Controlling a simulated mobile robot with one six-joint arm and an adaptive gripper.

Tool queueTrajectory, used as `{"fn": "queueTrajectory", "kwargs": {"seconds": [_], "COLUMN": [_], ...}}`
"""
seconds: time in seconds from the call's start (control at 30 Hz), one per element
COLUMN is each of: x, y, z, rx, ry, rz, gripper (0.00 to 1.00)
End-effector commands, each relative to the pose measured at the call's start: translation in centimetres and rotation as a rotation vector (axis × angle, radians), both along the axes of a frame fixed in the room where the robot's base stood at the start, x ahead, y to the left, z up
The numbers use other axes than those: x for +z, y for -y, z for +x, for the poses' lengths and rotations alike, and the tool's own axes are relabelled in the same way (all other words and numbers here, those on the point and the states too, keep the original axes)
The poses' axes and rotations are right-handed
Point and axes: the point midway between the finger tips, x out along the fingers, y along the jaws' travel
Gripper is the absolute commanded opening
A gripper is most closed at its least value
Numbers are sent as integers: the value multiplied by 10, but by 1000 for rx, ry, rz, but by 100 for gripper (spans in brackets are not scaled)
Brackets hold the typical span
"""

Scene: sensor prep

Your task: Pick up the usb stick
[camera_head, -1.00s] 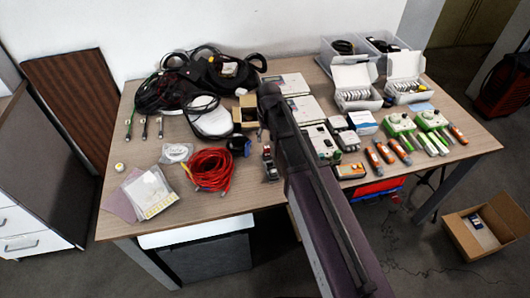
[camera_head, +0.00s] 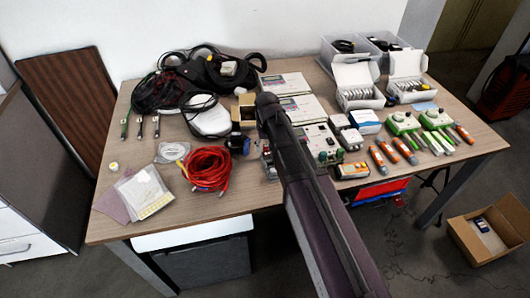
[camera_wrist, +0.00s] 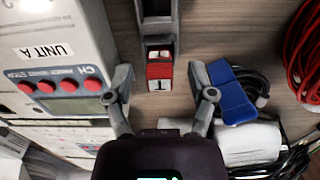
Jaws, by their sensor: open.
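I cannot single out the usb stick with certainty. In the wrist view a small red, white and dark block (camera_wrist: 160,72) lies between the fingers of my gripper (camera_wrist: 160,82), near the tips. The gripper is open, with a finger on each side of the block and a gap to each. Whether the block is the usb stick is unclear. In the head view my arm hides the gripper and most of that spot. Several thin stick-like items with cords, one being a green one (camera_head: 125,127), lie at the table's left.
A grey unit with red buttons (camera_wrist: 62,86) stands close to one finger. A blue item (camera_wrist: 232,92) lies by the other. A red cable coil (camera_head: 207,166) lies on the wooden table (camera_head: 265,205). White boxes, green devices (camera_head: 402,124) and orange sticks (camera_head: 404,147) crowd the right.

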Motion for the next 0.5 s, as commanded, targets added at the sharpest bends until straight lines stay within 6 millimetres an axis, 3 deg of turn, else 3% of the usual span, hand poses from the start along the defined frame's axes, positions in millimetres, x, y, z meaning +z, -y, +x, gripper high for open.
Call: {"fn": "queueTrajectory", "kwargs": {"seconds": [0.43,0.47,0.5], "x": [0,0,0], "y": [0,-1,-1], "z": [0,0,0], "rx": [1,1,1], "ry": [0,0,0], "rz": [0,0,0], "gripper": [71,68,57]}}
